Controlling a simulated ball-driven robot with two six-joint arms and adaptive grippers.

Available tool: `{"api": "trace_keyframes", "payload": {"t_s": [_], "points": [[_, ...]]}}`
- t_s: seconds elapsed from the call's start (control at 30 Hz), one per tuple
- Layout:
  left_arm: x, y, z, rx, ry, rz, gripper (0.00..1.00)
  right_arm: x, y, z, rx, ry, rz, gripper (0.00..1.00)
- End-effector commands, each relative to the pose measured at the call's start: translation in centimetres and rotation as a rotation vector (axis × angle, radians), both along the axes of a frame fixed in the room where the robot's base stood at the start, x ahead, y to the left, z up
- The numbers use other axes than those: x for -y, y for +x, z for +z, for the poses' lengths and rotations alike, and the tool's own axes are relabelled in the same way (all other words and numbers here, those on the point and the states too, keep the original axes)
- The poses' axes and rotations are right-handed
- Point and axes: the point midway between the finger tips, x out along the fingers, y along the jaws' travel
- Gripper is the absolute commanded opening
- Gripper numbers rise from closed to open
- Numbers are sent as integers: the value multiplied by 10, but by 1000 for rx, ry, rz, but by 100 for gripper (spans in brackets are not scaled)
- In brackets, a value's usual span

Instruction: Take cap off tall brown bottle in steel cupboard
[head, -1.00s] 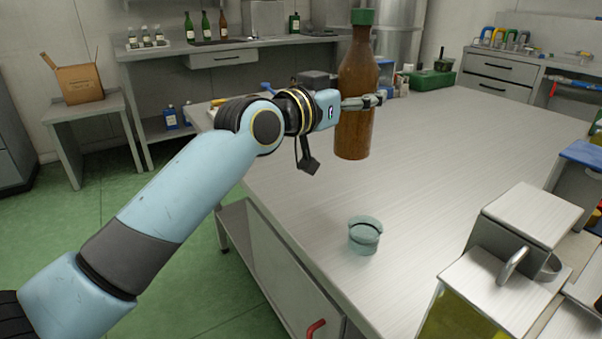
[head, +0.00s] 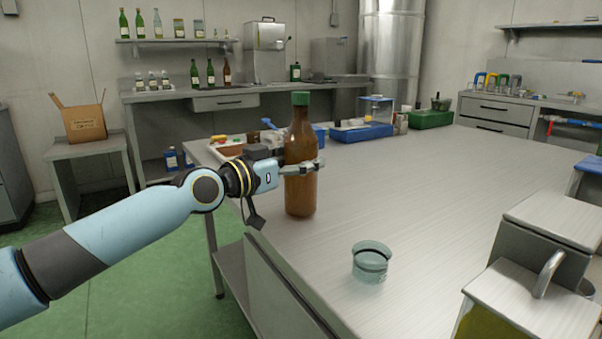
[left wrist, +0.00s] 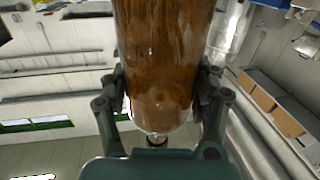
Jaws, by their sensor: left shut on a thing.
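The tall brown bottle (head: 301,190) has its green cap (head: 300,99) on and is upright over the left part of the steel worktop (head: 440,190). My left gripper (head: 303,168) is shut on the bottle's body, below the shoulder. In the left wrist view the bottle (left wrist: 165,50) fills the middle, with a finger on each side; its cap is out of that view. I cannot tell whether the bottle's base touches the worktop. My right gripper is not in view.
A clear glass cup (head: 371,262) stands on the worktop, nearer me. Steel-lidded containers (head: 540,265) stand at the lower right. A blue tray (head: 362,132) and a green box (head: 430,119) are at the far end. The middle of the worktop is clear.

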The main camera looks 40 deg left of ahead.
Motion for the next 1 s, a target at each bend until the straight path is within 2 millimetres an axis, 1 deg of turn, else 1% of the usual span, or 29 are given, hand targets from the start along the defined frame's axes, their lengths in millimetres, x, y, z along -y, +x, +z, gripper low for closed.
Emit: {"api": "trace_keyframes", "payload": {"t_s": [0.03,0.27,0.43,0.47,0.5,0.63,0.67,0.9,1.0], "points": [[1,1,-3,6,0,0,0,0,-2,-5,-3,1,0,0],[1,0,-1,8,0,-1,0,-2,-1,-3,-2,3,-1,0],[1,0,-5,7,1,-1,0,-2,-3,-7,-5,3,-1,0],[0,0,-8,1,1,0,64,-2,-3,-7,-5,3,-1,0],[0,0,-7,1,1,0,69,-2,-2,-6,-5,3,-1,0],[0,0,-7,1,1,0,86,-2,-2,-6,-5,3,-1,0],[0,0,-7,1,1,0,87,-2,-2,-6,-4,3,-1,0],[0,0,-6,1,1,0,87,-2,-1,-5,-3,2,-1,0],[0,0,-1,2,1,0,87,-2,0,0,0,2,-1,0]]}}
